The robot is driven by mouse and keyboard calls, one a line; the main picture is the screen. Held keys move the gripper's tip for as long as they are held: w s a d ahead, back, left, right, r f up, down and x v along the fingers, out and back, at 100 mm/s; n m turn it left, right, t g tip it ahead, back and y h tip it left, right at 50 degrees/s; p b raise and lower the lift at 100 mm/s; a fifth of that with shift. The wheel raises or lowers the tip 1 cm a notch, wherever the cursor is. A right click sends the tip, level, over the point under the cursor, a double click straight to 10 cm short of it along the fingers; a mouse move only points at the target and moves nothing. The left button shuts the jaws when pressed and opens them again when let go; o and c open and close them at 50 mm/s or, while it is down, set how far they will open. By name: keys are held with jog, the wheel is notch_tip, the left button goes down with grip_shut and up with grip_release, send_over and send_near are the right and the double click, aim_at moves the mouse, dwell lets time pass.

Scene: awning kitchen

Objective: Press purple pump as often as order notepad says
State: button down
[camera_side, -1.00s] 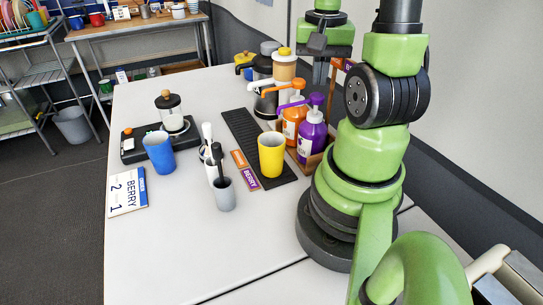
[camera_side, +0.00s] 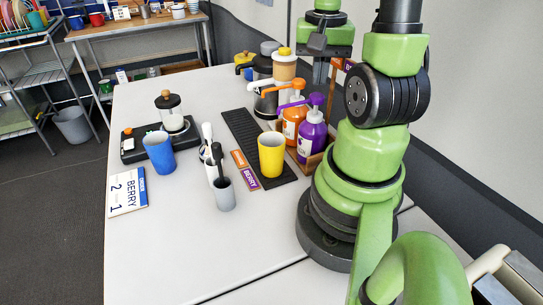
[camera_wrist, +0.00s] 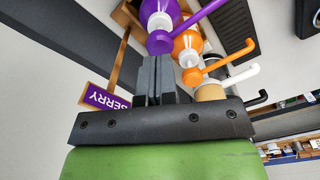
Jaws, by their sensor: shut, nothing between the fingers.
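The purple pump bottle (camera_side: 312,135) stands in a wooden rack on the table, with its purple pump head (camera_side: 317,99) on top. The pump head also shows in the wrist view (camera_wrist: 160,42). My gripper (camera_wrist: 156,62) is shut and empty, with its fingertips close to the purple pump head; I cannot tell whether they touch it. The order notepad (camera_side: 127,193) lies at the table's left edge and shows "BERRY", a 2 and a 1.
An orange pump bottle (camera_side: 292,125) stands right beside the purple one. A yellow cup (camera_side: 271,155) stands on the black mat (camera_side: 240,128) in front. A blue cup (camera_side: 159,153), grey cup (camera_side: 224,195) and scale (camera_side: 132,152) stand further left. The front table is clear.

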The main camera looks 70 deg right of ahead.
aim_at(317, 95)
jog(key=shift+f, duration=0.1)
jog(key=shift+f, duration=1.7)
jog(key=shift+r, duration=1.8)
jog(key=shift+f, duration=0.1)
jog(key=shift+f, duration=1.7)
jog(key=shift+r, duration=1.8)
